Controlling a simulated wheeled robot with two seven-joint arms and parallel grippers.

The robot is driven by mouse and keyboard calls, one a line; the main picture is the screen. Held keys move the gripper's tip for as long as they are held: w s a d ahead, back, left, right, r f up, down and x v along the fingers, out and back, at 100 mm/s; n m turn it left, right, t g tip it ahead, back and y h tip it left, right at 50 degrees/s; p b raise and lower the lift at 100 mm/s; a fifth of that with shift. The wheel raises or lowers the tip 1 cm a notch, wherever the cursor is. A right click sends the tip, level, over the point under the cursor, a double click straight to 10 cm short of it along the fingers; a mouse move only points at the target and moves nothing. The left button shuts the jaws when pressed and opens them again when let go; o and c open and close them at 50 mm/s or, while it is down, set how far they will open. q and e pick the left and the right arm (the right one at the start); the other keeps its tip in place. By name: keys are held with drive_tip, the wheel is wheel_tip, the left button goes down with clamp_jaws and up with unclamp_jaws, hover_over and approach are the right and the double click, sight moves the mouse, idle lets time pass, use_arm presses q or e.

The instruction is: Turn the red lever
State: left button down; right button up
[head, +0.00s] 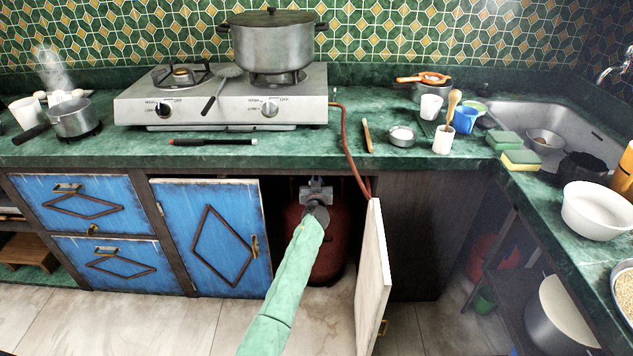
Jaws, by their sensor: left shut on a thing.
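The red gas cylinder (328,262) stands in the open cabinet under the counter. My left gripper (317,190) reaches into the cabinet at the top of the cylinder, at its valve, and is shut. The red lever itself is hidden behind my gripper, so its angle cannot be seen. A red-brown gas hose (347,150) runs from the two-burner hotplate (220,100) over the counter edge and down into the cabinet. My right gripper is not in view.
The white-edged cabinet door (373,275) stands open just right of my left arm. A closed blue door (212,240) is to the left. The counter above holds a large pot (271,45), a small steaming pan (72,118) and cups. The floor in front is clear.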

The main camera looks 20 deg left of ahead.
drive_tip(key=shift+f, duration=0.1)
use_arm(q)
drive_tip(key=shift+d+f+m+b, duration=0.1)
drive_tip(key=shift+d+m+b, duration=0.1)
drive_tip(key=shift+m+b, duration=0.4)
drive_tip(key=shift+w+d+m, duration=0.1)
drive_tip(key=shift+m, duration=0.3)
drive_tip(key=m, duration=0.1)
drive_tip(key=m+b, duration=0.1)
drive_tip(key=shift+w+d+f+m, duration=0.1)
drive_tip(key=shift+d+f+m, duration=0.05)
drive_tip(key=shift+d+m, duration=0.2)
drive_tip(key=f+m, duration=0.1)
drive_tip(key=m, duration=0.3)
drive_tip(key=d+f+m+b, duration=0.1)
drive_tip(key=m, duration=0.4)
drive_tip(key=d+m+b, duration=0.1)
drive_tip(key=m, duration=0.3)
drive_tip(key=shift+w+f, duration=0.25)
drive_tip(key=shift+f, duration=0.15)
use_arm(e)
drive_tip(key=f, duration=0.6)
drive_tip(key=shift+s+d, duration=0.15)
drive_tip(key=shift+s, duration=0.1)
use_arm(q)
drive_tip(key=shift+m, duration=0.25)
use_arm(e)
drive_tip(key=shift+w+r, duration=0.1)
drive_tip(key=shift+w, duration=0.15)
